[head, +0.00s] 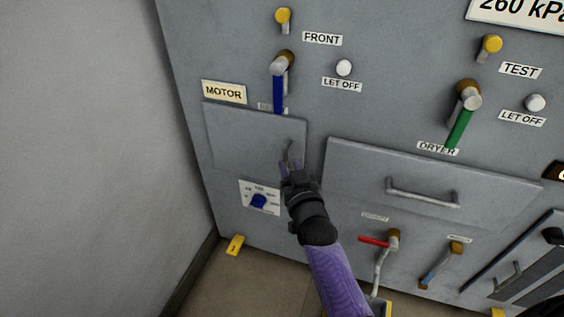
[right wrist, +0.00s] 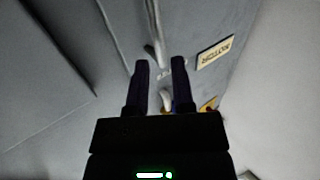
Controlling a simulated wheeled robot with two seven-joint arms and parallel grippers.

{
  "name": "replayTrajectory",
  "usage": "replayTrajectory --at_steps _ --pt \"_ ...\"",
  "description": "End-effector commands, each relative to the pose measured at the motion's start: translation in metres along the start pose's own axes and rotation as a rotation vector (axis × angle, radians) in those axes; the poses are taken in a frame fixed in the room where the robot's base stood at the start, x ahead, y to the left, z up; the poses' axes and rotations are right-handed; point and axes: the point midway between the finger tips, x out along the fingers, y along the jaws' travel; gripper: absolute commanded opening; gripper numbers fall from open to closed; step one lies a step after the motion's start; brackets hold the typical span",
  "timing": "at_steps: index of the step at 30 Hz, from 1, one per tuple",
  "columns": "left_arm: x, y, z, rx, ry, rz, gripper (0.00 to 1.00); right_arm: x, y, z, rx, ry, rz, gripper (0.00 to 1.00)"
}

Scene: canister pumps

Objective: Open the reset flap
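The left flap (head: 235,140) is a grey panel below the MOTOR label and looks closed. It has a small upright grey handle (head: 289,152) near its right edge. A small label (head: 265,106) above it is partly hidden by the blue lever and unreadable, so I cannot confirm the reset name. My right gripper (head: 287,167) is at the handle's lower end. In the right wrist view its two dark fingers (right wrist: 160,66) are apart. The handle (right wrist: 153,30) lies ahead, in line with the gap; I cannot tell whether it touches them. My left gripper is not in view.
A blue-handled lever (head: 278,95) hangs just above the flap. A blue rotary knob (head: 259,201) sits below it. A wider flap (head: 350,170) with a bar handle is to the right. Red (head: 374,241) and blue levers are lower right. A bare wall (head: 80,130) stands left.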

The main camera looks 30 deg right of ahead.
Motion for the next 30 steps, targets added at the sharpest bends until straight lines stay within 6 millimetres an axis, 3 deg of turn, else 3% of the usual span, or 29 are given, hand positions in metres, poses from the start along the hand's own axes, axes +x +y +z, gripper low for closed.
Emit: replayTrajectory --at_steps 1,7,18,23,30 --pt "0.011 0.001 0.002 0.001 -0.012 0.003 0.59 0.01 0.0 0.008 -0.002 -0.002 0.0 0.3" --pt "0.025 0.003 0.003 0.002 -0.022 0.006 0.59 0.037 0.0 0.006 0.0 -0.005 0.0 0.3" --pt "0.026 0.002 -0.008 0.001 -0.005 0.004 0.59 0.045 0.0 0.001 0.0 -0.004 -0.001 0.3" --pt "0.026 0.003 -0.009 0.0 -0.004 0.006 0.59 0.045 0.0 0.001 0.0 -0.004 -0.001 0.0" --pt "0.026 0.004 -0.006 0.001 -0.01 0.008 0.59 0.045 0.0 0.002 0.0 -0.004 -0.001 0.0"
